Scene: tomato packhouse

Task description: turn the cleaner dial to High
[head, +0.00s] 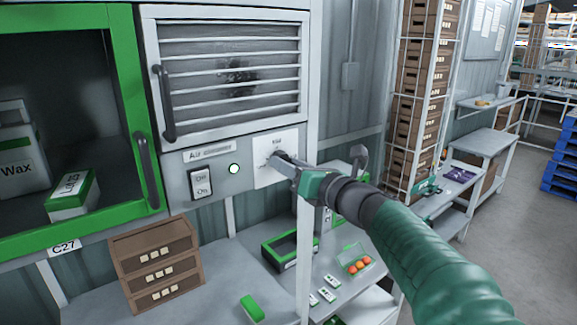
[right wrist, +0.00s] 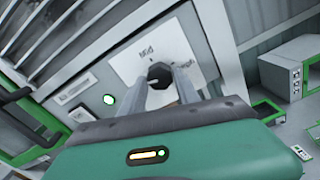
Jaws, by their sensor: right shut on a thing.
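The cleaner's panel sits below a slatted grille, with a white dial plate (head: 266,172) at its right end. The dark dial knob (right wrist: 160,74) is in the middle of the plate in the right wrist view, between my fingers. My right gripper (head: 286,165) reaches in from the right and is shut on the knob, which it mostly hides in the head view. My left gripper is not in view.
A green-framed cabinet (head: 146,105) with a dark handle stands at the left. A clear tub of tomatoes (head: 355,262) stands under my right arm. Open floor lies at the right.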

